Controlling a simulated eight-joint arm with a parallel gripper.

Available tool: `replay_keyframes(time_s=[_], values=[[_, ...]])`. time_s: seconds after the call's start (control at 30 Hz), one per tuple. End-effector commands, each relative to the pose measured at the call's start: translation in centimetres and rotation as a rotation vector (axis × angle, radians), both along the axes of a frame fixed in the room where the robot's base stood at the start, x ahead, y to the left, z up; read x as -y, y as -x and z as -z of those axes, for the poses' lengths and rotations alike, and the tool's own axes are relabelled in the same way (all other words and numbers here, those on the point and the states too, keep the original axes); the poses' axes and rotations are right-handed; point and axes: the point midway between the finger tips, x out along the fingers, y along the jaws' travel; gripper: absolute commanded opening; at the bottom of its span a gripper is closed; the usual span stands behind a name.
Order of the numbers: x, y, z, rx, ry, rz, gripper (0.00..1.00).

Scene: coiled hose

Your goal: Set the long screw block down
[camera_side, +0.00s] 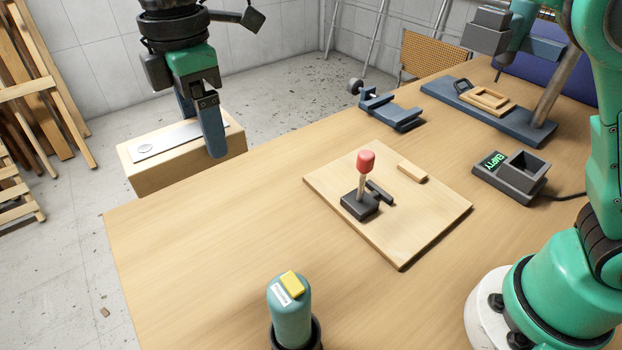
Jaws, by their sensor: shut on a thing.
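The long screw block (190,168) is a light wooden block with a pale metal plate on top and a small round disc at the plate's left end. It is at the left of the view, in front of the table's back left edge. My gripper (203,128) is shut on it from above, toward its right end. One finger lies over the near side; the far fingertip is hidden by the block. The block looks roughly level. I cannot tell whether it hangs in the air or touches the table edge.
The wooden table (200,260) is bare across its left part. A board (430,215) with a red-topped lever (366,162) stands mid-table.

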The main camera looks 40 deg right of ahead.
Motion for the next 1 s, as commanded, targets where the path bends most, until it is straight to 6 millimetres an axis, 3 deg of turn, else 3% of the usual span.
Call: replay_keyframes(time_s=[0.5,1.0], values=[[0.1,0.0,12.5,0.000,0.000,0.004,0.17],[0.1,0.0,18.5,0.000,0.000,0.005,0.17]])
